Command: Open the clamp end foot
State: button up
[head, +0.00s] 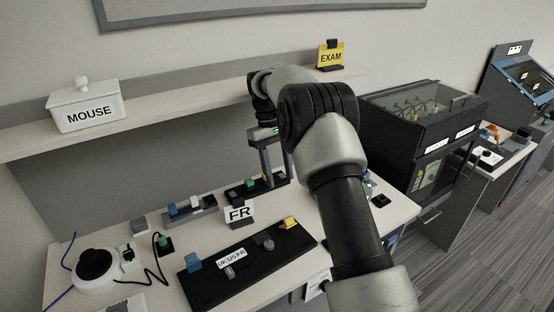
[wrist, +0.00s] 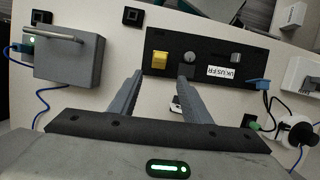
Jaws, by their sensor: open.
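No part is marked as the clamp end foot, and I cannot tell which piece it is. A black board (head: 243,268) labelled UK US FR lies at the front of the table, with a yellow block (head: 289,223) at its right end, a blue block (head: 193,261) at its left end and grey knobs between. In the wrist view the yellow block (wrist: 159,57) lies just beyond my fingertips and a round grey knob (wrist: 189,57) is beside it. My gripper (wrist: 160,74) is open with nothing held. In the head view my arm hides the table's right part.
A grey box with a handle (wrist: 68,62) is at the left in the wrist view. A round black-and-white device (head: 95,267) and cables occupy the table's left.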

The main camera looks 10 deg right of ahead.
jog(key=shift+v, duration=2)
